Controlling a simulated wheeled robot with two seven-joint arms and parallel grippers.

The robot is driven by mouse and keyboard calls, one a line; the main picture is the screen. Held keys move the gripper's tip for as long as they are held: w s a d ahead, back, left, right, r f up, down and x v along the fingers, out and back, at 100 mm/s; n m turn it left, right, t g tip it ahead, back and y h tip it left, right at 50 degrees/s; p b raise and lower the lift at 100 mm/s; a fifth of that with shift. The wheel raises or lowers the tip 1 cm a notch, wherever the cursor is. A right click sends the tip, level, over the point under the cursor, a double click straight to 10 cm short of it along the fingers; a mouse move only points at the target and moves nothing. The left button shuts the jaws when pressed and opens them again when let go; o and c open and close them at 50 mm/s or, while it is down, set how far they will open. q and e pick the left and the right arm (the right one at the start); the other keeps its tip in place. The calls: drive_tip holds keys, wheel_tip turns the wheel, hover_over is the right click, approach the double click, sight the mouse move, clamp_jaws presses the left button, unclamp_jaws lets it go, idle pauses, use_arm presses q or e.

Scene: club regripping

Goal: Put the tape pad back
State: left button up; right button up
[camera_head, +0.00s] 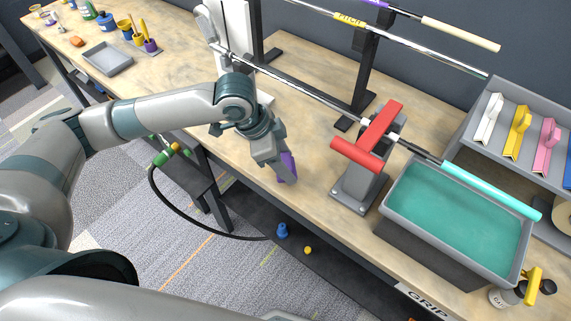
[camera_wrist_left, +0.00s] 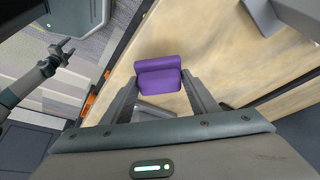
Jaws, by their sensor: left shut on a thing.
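A purple pad (camera_wrist_left: 158,76), which I take for the tape pad, is between the fingers of my left gripper (camera_wrist_left: 155,92) in the left wrist view. The gripper is shut on it. In the head view, the left gripper (camera_head: 279,166) points down near the bench's front edge, left of the red-handled vise, and the purple pad (camera_head: 288,168) shows at its tips, partly hidden by the fingers. My right gripper (camera_wrist_left: 62,50) shows small and far off at the left of the wrist view, its fingers apart and empty.
A club lies across the vise (camera_head: 360,180), its turquoise grip (camera_head: 490,190) over a grey tray (camera_head: 408,168) with green inside. A rack (camera_head: 470,135) holds white, yellow and pink pieces. A shallow grey tray (camera_head: 107,60) stands far left.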

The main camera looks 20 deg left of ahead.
use_arm(q)
wheel_tip(320, 180, down, 2)
drive_tip(key=shift+f, duration=0.1)
idle(0.4)
drive_tip(key=o, duration=1)
drive_tip(key=b+v, duration=0.1)
drive_tip(key=v, duration=1.1)
drive_tip(key=shift+b, duration=0.35)
